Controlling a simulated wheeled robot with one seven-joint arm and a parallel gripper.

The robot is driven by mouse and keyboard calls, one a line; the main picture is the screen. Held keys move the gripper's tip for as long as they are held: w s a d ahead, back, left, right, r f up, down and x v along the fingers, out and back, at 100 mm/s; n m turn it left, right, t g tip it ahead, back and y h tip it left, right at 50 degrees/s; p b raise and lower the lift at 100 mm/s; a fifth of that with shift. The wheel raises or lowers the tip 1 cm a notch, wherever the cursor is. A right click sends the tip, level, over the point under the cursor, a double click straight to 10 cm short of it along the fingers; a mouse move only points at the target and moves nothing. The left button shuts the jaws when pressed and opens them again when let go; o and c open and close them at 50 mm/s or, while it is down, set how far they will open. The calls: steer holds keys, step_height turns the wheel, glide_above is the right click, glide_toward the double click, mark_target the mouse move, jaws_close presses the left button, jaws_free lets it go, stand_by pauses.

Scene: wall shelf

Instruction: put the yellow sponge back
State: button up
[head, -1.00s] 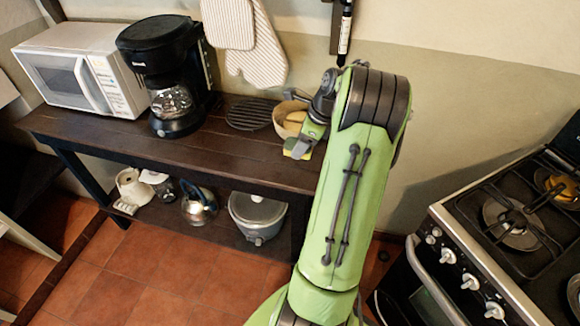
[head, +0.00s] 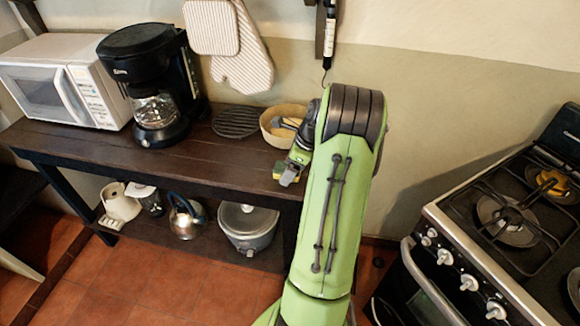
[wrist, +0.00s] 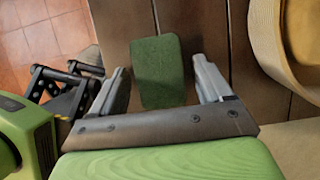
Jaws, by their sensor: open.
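The sponge (head: 279,172) lies at the right end of the dark wooden shelf top, by its front edge, and shows a little yellow and green in the head view. In the wrist view its green face (wrist: 158,85) is turned to the camera, and any yellow side is hidden. My gripper (wrist: 160,78) is open, with one finger on either side of the sponge and a visible gap at each. In the head view my gripper (head: 291,175) is at the sponge, partly covering it.
A tan bowl (head: 269,131) with something yellow in it stands just behind my gripper. A round black rack (head: 236,122), a coffee maker (head: 150,85) and a microwave (head: 60,85) stand further left. The stove (head: 440,225) is at the right. The shelf's front middle is clear.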

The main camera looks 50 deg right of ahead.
steer(key=p+v, duration=0.5)
steer(key=v, duration=0.7)
steer(key=w+a+r+n+h, duration=0.1)
steer(key=w+a+r+n, duration=0.15)
steer(key=a+n, duration=0.4)
steer(key=w+a+r+n, duration=0.1)
steer(key=a+r+n, duration=0.3)
steer(key=a, duration=0.5)
steer(key=w+a+r+n+h, duration=0.1)
steer(key=w+a+r+n, duration=0.15)
steer(key=a+n, duration=0.4)
steer(key=s+a+n+t, duration=0.1)
steer(key=s+a+n, duration=1.2)
steer(key=a+n, duration=0.1)
steer(key=shift+s+a+r+t, duration=0.3)
steer(key=shift+s+a+r, duration=0.05)
steer(key=shift+a+r, duration=0.05)
